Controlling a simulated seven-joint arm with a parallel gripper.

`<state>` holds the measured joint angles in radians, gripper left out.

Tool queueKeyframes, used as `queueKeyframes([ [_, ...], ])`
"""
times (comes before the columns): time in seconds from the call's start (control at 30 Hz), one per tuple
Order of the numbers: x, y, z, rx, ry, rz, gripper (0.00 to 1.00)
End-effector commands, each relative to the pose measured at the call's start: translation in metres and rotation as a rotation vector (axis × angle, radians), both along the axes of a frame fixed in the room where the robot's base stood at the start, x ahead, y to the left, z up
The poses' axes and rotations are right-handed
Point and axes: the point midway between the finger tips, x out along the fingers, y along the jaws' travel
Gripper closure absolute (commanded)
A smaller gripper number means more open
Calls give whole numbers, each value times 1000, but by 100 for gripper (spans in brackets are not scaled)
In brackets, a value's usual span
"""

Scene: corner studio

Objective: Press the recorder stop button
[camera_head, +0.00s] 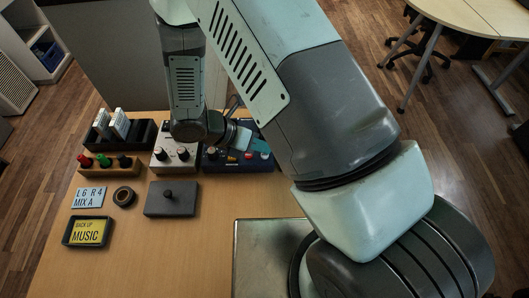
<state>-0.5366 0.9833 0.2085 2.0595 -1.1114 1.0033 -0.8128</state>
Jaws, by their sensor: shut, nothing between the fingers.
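A dark blue box (211,162) stands at the back right of the wooden table, with several small coloured buttons on its top. A red button (249,155) and a pale button (265,156) show on it. It looks like the recorder, but I cannot read any label, so which button is stop is unclear. My gripper (242,139) is over the back part of this box, shut and empty. My wrist and hand hide part of the box. I cannot tell whether the fingertips touch it.
Left of the blue box is a light box with knobs (165,166). Further left are a dark rack with white cards (143,136) and a wooden block with coloured knobs (106,166). In front lie a dark box (171,199), tape roll (124,196), label card (89,197) and yellow sign (88,232).

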Motion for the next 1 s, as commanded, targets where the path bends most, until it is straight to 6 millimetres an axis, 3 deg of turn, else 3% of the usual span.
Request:
queueKeyframes([
  [0.63,1,0,55,1,-3,0,100],
  [1.0,0,0,60,0,1,1,100],
])
